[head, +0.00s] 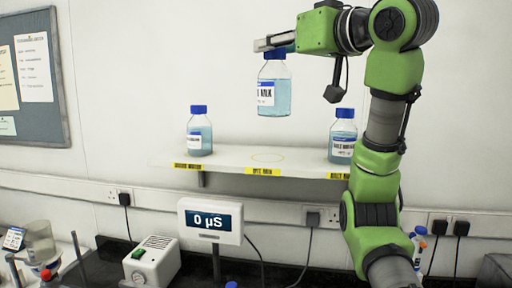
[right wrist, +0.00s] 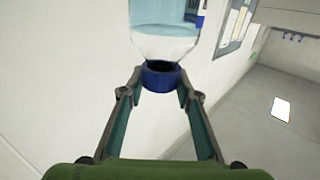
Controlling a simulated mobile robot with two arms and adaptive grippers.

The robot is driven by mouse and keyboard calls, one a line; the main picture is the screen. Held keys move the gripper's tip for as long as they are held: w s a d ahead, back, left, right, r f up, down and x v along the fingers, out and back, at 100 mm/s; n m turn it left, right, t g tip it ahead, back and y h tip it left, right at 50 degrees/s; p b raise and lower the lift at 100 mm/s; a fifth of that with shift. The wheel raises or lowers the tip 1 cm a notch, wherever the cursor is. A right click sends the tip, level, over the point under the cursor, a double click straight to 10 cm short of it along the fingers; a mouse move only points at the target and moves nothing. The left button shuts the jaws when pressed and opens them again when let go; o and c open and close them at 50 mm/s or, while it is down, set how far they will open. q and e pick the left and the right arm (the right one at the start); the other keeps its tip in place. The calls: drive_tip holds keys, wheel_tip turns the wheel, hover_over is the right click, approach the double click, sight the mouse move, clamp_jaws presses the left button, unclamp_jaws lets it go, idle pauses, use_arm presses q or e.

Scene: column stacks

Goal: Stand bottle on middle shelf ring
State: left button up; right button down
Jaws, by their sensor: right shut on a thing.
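A clear bottle (head: 274,92) with blue liquid, a white label and a blue cap hangs upright in the air above the shelf (head: 225,157). My right gripper (head: 272,47) is shut on its blue cap. The right wrist view shows the two fingers (right wrist: 160,82) at the sides of the cap, with the bottle's clear shoulder (right wrist: 165,47) beyond. A faint yellow ring (head: 267,157) is on the middle of the shelf, above a yellow label (head: 262,171). The bottle is above the ring and apart from it. My left gripper is not in view.
Two similar bottles stand on the shelf, one at the left (head: 199,133) and one at the right (head: 342,138), close to my right arm. The shelf between them is clear. A display (head: 210,221) reading 0 µS stands below the shelf.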

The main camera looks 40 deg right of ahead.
drive_tip(key=shift+w+d, duration=0.3)
drive_tip(key=shift+w+d+f, duration=0.15)
drive_tip(key=shift+d, duration=0.1)
drive_tip(key=shift+w+d+f+p, duration=0.45)
drive_tip(key=shift+w+d+p, duration=0.15)
drive_tip(key=shift+d, duration=0.2)
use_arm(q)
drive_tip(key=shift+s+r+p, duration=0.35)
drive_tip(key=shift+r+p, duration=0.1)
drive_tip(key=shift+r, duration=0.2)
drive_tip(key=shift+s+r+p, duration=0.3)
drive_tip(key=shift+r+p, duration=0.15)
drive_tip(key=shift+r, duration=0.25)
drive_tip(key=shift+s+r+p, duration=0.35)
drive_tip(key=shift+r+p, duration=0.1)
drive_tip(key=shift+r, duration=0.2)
use_arm(e)
drive_tip(key=w+d+f, duration=0.5)
drive_tip(key=w+f, duration=0.2)
drive_tip(key=f, duration=0.4)
drive_tip(key=shift+w, duration=0.4)
